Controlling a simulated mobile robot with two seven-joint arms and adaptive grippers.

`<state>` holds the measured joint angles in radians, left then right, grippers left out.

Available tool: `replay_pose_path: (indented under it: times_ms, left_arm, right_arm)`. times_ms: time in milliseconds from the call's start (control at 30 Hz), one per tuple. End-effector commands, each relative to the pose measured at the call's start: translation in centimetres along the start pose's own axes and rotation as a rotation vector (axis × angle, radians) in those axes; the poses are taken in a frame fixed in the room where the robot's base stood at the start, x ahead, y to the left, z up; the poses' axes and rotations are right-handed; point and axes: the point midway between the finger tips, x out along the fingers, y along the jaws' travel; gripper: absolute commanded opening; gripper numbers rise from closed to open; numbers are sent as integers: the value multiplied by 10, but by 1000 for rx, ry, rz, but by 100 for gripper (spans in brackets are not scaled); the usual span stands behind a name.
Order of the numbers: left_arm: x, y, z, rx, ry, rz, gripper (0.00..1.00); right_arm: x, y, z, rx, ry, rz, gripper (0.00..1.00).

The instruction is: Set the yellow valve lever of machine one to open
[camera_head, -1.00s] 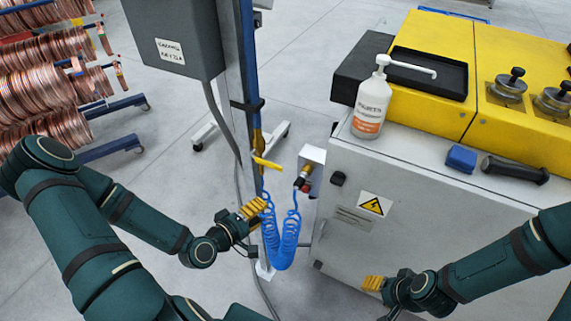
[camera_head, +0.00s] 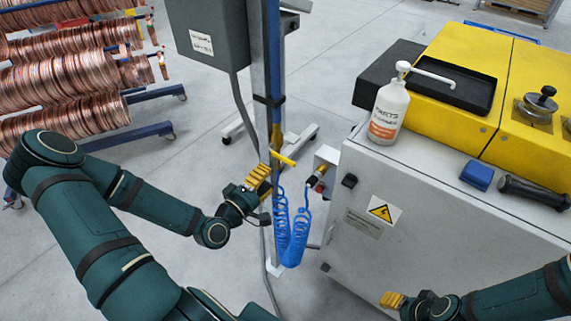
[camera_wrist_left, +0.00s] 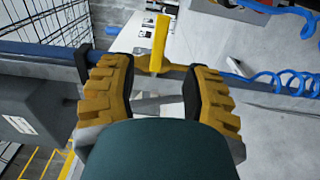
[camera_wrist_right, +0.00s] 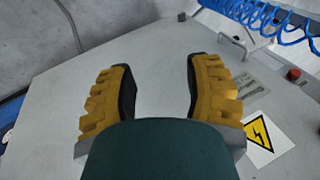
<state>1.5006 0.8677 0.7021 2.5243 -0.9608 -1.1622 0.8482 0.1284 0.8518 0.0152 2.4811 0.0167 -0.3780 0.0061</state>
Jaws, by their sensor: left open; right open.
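The yellow valve lever (camera_head: 283,158) sits on the blue pipe (camera_head: 275,95) of the upright post, sticking out from it at a slant. In the left wrist view the lever (camera_wrist_left: 159,42) stands just beyond and between the fingertips. My left gripper (camera_head: 258,179) is open, close to the lever on its left and slightly below; I see no contact. In the left wrist view my left gripper (camera_wrist_left: 157,85) has nothing between its fingers. My right gripper (camera_head: 392,300) is open and empty in front of the machine cabinet (camera_head: 400,215); it also shows in the right wrist view (camera_wrist_right: 158,80).
A blue coiled hose (camera_head: 291,235) hangs just below the lever. A grey box (camera_head: 208,35) is on the post above. Copper coils (camera_head: 60,85) stand at left.

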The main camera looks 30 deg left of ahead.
Motion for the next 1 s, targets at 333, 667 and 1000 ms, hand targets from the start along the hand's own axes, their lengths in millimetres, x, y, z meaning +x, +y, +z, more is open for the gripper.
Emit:
replay_pose_path:
  times_ms: [333,667,1000]
  left_arm:
    - [18,-3,-5,4,4,2,48]
    - [29,-3,-2,5,2,1,48]
    - [70,0,0,0,-1,0,48]
  right_arm:
    - [38,14,14,-10,-24,-3,51]
    - [72,27,27,-19,-46,-6,51]
    - [88,33,30,-22,-49,-7,51]
